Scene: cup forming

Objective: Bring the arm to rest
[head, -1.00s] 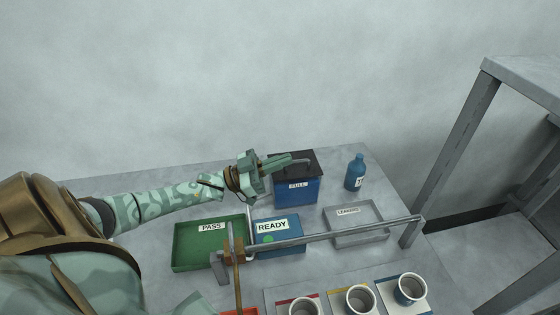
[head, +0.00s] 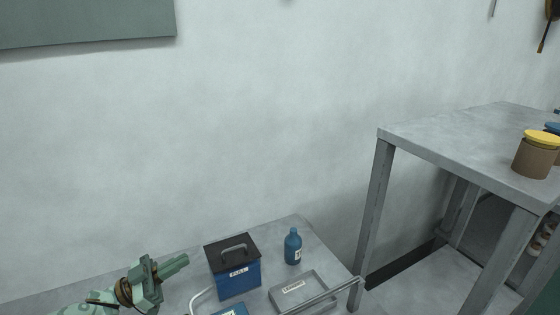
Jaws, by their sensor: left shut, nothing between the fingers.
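My left gripper (head: 174,266) shows at the lower left, above the table (head: 282,232). It is shut with nothing held, and its fingers point right. It is to the left of a blue box (head: 238,282) with a black lid, a handle and a label reading FULL. A gap shows between the fingertips and the box in the picture. Most of the left arm is below the picture edge. My right gripper is not in view.
A blue bottle (head: 293,247) stands right of the box. A grey tray (head: 325,285) labelled LEAKERS and a metal rail (head: 333,294) are in front. A taller grey table (head: 440,140) at right holds a yellow-lidded brown jar (head: 537,154). Bare wall stands behind.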

